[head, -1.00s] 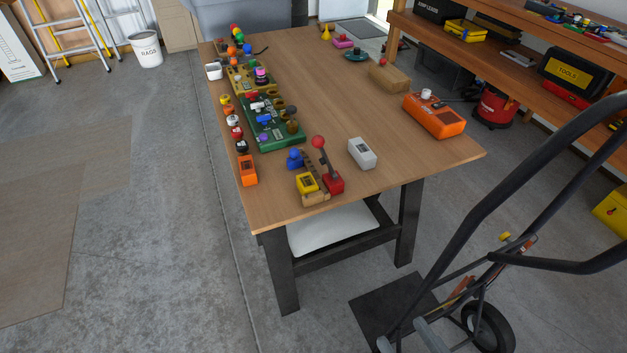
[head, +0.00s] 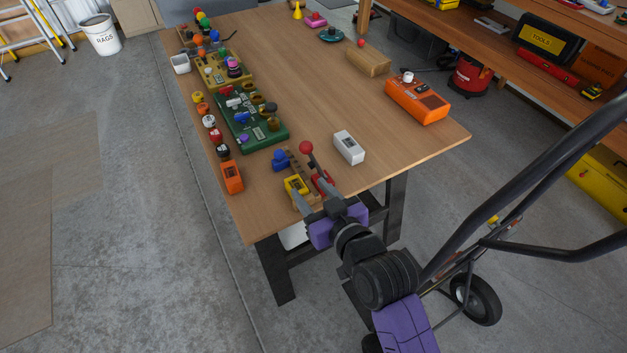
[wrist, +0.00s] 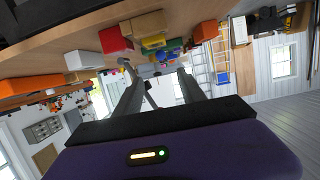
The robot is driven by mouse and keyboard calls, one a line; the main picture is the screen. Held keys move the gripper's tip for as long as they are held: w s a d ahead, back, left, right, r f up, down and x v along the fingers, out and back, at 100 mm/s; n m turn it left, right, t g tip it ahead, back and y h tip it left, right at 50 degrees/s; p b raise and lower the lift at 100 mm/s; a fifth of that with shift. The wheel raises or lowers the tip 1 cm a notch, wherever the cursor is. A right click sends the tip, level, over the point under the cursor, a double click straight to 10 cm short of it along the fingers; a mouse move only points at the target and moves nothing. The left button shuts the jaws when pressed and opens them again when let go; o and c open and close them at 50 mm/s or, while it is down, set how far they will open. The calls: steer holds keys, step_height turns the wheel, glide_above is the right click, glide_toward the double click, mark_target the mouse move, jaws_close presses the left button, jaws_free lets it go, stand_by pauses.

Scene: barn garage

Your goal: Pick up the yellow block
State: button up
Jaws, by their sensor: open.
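The yellow block (head: 296,184), with a dark marking on top, sits at the near end of the wooden table (head: 330,95). It also shows in the wrist view (wrist: 153,42). A tan wooden piece lies beside it. A red block (head: 321,183) with a red-ball lever (head: 306,148) stands just to its right, partly hidden by my gripper. My gripper (head: 305,179) is open and empty at the table's near edge, its fingers reaching toward the yellow block. In the wrist view my open fingers (wrist: 160,76) point toward the cluster, and the yellow block appears beyond them. I see no contact.
A blue piece (head: 281,160) is close behind the yellow block. A white box (head: 348,147) stands to the right, an orange box (head: 231,177) to the left. A green box (head: 251,122) is farther back. A hand truck (head: 520,150) stands right of my arm.

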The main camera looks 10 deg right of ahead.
mark_target(297, 186)
steer(key=shift+g, duration=0.6)
steer(key=shift+w+a+f+p, duration=0.1)
steer(key=shift+w+a+f, duration=0.3)
steer(key=shift+w+f, duration=0.6)
steer(key=shift+w+a+f+p, duration=0.1)
steer(key=shift+w+a+f, duration=0.25)
steer(key=shift+w+f, duration=0.6)
steer(key=shift+w+a+f+p, duration=0.1)
steer(key=shift+w+a+f, duration=0.3)
steer(key=shift+w+f, duration=0.6)
steer(key=shift+s+f, duration=0.1)
steer(key=shift+s, duration=0.1)
steer(key=shift+c, duration=0.2)
jaws_close()
